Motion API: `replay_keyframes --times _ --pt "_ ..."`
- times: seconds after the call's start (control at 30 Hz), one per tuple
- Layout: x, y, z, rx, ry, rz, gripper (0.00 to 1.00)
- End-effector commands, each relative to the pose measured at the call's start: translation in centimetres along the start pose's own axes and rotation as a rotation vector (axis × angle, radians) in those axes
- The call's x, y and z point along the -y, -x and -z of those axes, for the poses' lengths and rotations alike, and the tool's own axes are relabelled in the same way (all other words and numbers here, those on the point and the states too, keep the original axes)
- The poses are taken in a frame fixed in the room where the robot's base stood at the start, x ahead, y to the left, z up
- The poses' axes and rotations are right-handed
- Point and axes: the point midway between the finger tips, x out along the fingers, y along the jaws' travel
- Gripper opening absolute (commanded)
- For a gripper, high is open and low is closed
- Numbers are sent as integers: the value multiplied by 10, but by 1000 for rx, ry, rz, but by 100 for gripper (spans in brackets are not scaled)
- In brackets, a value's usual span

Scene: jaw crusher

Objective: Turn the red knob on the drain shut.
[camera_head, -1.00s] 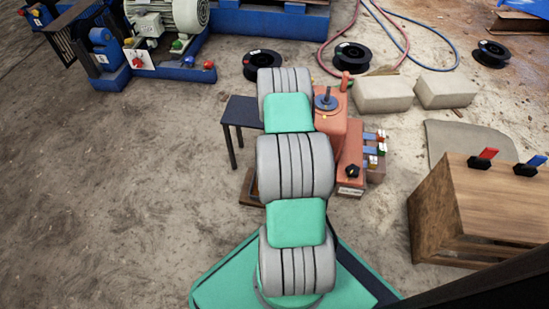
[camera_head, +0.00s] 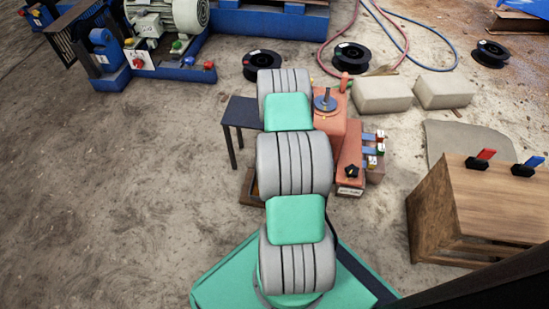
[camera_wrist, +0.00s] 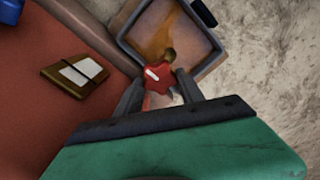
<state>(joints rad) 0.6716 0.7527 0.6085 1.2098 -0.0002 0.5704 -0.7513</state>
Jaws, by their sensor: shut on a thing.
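The red knob (camera_wrist: 159,78), with a white mark on it, shows in the wrist view between the two fingertips of my gripper (camera_wrist: 158,88). My gripper is shut on the knob, one finger on each side. The drain itself is mostly hidden behind the knob and my fingers; a small dark brass-like end (camera_wrist: 169,54) shows just above the knob. In the head view my arm hides both gripper and knob.
A square tray (camera_wrist: 133,49) with brown liquid or staining lies beyond the knob. An orange-red machine (camera_head: 331,124) stands right of my arm, with a dark small table (camera_head: 240,112) on the left. A wooden crate (camera_head: 430,208) stands at right.

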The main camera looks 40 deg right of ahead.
Motion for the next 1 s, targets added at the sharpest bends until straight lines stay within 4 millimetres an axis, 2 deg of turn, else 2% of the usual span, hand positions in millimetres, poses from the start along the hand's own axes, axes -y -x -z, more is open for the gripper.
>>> replay_keyframes --times 0.27,0.67,0.7,0.93,1.0 --pt "0 0 -1 2 -64 0 4" --pt "0 0 -1 2 -70 0 4" --pt "0 0 -1 2 -70 0 47" --pt "0 0 0 1 -68 0 66" --pt "0 0 0 1 -67 0 67"
